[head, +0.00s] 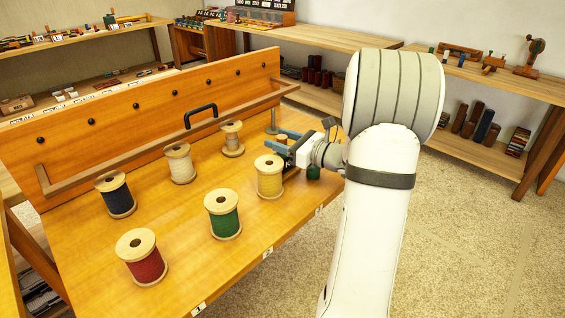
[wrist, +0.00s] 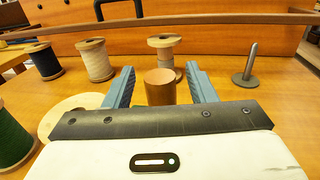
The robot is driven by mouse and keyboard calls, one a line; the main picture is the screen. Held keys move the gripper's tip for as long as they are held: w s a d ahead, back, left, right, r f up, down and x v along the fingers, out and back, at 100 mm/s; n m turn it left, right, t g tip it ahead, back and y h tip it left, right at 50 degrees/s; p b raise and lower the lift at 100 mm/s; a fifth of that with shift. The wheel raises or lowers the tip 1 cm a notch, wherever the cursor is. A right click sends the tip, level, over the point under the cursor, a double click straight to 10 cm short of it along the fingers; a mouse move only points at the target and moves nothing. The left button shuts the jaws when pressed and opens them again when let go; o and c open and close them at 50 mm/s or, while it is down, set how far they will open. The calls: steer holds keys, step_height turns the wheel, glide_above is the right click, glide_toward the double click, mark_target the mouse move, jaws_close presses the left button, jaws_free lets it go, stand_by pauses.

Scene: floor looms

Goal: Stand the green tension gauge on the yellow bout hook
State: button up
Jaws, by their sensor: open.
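My gripper (head: 281,141) is low over the right part of the sloping wooden board, with its blue fingers apart. In the wrist view, a short brown cylinder (wrist: 160,88) stands between the fingers, with a gap on each side. A dark green thing (head: 313,173) shows beneath my gripper in the head view, mostly hidden. A yellow-wound spool (head: 270,178) stands left of my gripper, and its pale flange (wrist: 70,115) shows in the wrist view. A green-wound spool (head: 223,216) stands nearer the front. I cannot make out which things are the tension gauge and the bout hook.
Red (head: 142,258), navy (head: 115,195), cream (head: 180,164) and beige (head: 232,140) spools stand on the board. A grey peg on a round base (wrist: 245,77) stands beyond the right finger. A raised wooden panel with a black handle (head: 200,113) closes the back.

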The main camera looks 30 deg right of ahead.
steer(key=shift+c, duration=0.3)
jaws_close()
stand_by(0.3)
